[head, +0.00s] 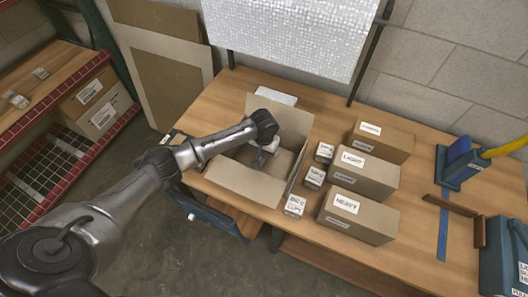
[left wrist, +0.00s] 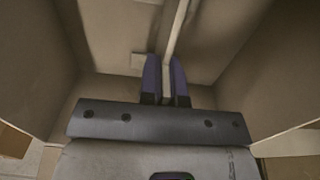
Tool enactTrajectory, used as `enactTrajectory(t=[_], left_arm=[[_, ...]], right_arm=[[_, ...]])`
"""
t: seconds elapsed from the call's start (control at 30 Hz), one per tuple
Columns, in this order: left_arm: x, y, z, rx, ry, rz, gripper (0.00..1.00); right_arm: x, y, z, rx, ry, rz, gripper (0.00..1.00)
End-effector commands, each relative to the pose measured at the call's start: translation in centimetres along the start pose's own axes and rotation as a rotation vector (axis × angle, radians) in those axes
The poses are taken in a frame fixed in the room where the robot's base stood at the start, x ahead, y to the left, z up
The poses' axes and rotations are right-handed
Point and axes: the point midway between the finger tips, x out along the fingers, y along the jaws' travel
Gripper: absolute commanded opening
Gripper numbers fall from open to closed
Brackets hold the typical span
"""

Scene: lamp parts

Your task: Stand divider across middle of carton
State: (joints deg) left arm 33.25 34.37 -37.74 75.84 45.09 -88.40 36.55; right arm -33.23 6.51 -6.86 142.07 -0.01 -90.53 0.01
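The open carton (head: 243,184) stands on the wooden table with its flaps spread. My left arm reaches over its left side, and my left gripper (head: 262,158) is down inside it. In the left wrist view, the two dark fingers of my left gripper (left wrist: 166,80) are closed on either side of the thin upright divider (left wrist: 176,35), seen edge-on. The carton walls (left wrist: 235,70) rise on both sides of it. Whether the divider's lower edge touches the carton floor is not clear. My right gripper is not in view.
Right of the carton are small labelled boxes (head: 295,205) and larger boxes marked LIGHT (head: 365,178) and HEAVY (head: 357,218). A white flat item (head: 276,96) lies behind the carton. A blue fixture (head: 462,160) stands at the right. A red-edged shelf (head: 60,90) is at left.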

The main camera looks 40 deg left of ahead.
Motion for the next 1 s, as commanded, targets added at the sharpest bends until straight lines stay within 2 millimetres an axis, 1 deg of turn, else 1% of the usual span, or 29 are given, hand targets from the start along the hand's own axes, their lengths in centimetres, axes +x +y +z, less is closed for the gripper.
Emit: enactTrajectory(t=[0.4, 0.43, 0.67, 0.7, 0.9, 1.0], left_arm=[[0.4, 0.07, -0.01, 0.001, 0.001, 0.002, 0.0], [0.41, 0.07, -0.02, 0.001, 0.001, 0.002, 0.07], [0.4, 0.05, -0.02, 0.001, 0.001, 0.001, 0.29], [0.4, 0.04, -0.02, 0.001, 0.001, 0.001, 0.3], [0.36, 0.03, -0.02, 0.001, 0.001, 0.001, 0.3], [-0.03, -0.01, -0.05, 0.001, 0.002, 0.0, 0.3]], right_arm=[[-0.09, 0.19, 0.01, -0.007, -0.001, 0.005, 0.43], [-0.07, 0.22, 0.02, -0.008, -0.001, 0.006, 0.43], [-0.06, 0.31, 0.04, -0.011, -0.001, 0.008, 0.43], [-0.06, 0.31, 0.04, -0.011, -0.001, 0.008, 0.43], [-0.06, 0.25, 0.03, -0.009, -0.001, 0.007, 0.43], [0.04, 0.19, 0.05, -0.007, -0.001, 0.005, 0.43]])
